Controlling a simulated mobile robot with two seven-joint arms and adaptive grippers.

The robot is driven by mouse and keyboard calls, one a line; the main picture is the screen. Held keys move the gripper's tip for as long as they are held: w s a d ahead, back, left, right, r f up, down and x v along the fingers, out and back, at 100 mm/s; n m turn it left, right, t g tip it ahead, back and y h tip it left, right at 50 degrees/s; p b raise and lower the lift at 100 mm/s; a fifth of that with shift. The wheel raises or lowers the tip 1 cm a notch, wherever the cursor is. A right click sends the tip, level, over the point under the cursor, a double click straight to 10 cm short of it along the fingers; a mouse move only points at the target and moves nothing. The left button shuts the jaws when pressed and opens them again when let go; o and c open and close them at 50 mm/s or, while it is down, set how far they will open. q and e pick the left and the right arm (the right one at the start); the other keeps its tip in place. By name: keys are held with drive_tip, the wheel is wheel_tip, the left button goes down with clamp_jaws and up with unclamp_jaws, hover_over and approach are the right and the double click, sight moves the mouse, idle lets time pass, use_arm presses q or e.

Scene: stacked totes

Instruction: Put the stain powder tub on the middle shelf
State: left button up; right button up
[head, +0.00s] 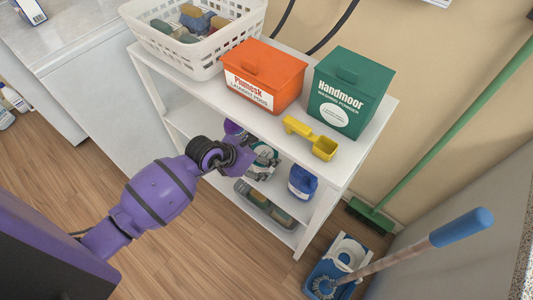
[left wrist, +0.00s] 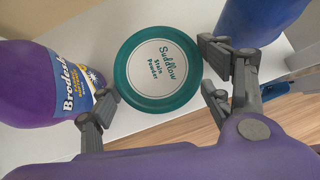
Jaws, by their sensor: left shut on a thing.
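The stain powder tub has a round teal lid labelled "Suddlow Stain Powder" (left wrist: 157,68) in the left wrist view. In the head view the tub (head: 265,154) is partly hidden by my left gripper (head: 248,160). The tub is at the middle shelf (head: 280,192) of the white rack, upright. My left gripper (left wrist: 160,85) is shut on the tub, one finger on each side. I cannot tell whether the tub's base touches the shelf. My right gripper is not in view.
A purple "Brodesh" bottle (left wrist: 40,85) stands left of the tub and a blue container (head: 302,181) right of it. The top shelf holds a white basket (head: 190,62), orange box (head: 263,75), green box (head: 345,95) and yellow scoop (head: 312,140). A mop bucket (head: 335,262) stands right.

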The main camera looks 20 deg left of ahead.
sight(267, 151)
use_arm(q)
drive_tip(key=w+d, duration=0.1)
drive_tip(key=w, duration=0.2)
drive_tip(key=shift+d+r, duration=0.15)
drive_tip(key=shift+d, duration=0.25)
drive_tip(key=shift+s+f, duration=0.15)
drive_tip(key=shift+f, duration=0.6)
drive_tip(key=shift+a, duration=0.1)
drive_tip(key=shift+f, duration=0.1)
drive_tip(key=shift+f, duration=0.15)
drive_tip(key=o, duration=1.6)
drive_tip(key=shift+c, duration=0.2)
